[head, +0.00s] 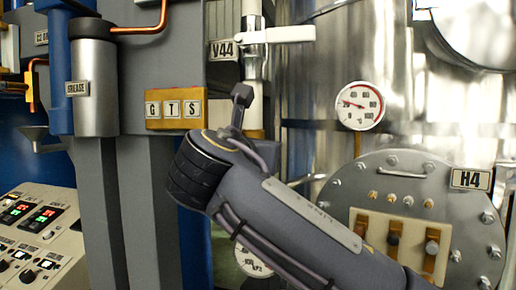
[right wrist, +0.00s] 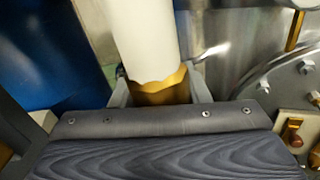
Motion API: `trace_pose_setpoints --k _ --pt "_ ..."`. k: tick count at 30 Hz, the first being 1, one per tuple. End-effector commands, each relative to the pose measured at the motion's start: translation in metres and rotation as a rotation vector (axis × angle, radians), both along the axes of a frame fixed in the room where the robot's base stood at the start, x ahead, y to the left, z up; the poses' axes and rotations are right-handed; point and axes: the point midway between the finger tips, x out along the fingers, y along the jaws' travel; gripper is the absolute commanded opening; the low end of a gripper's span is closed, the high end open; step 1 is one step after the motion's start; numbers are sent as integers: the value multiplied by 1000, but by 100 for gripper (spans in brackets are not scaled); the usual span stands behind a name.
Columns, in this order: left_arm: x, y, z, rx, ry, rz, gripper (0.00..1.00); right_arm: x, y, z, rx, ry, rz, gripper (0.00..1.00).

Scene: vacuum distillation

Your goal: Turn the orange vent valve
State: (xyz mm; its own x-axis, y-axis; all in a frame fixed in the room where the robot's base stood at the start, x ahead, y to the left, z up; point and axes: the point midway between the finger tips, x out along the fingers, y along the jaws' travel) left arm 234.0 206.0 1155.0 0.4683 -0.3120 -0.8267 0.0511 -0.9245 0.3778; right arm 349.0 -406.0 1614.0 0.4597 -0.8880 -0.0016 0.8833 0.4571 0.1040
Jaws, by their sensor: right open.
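A white vertical pipe (head: 253,85) runs down the middle of the head view, with a white lever handle (head: 290,34) beside a V44 tag (head: 223,50). Low on the pipe is an orange-gold collar (head: 256,134), mostly hidden behind my right gripper (head: 241,105). The right wrist view shows the orange-gold collar (right wrist: 165,88) under the white pipe (right wrist: 142,38), between the two fingers of my right gripper (right wrist: 158,90). The fingers stand apart, one on each side; I cannot tell whether they touch it. My left gripper is not in view.
A shiny metal tank (head: 330,75) with a round gauge (head: 360,105) and a bolted H4 flange (head: 380,190) stands at the right. A grey column carries a yellow G T S plate (head: 176,108). A control panel (head: 30,240) is at lower left.

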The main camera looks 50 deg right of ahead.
Motion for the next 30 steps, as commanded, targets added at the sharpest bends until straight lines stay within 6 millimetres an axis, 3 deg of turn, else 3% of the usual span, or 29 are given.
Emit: trace_pose_setpoints --k 12,30 --pt "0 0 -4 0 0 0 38 -28 57 -1 -2 1 3 42" --pt "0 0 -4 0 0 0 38 -32 61 0 -1 1 1 42"
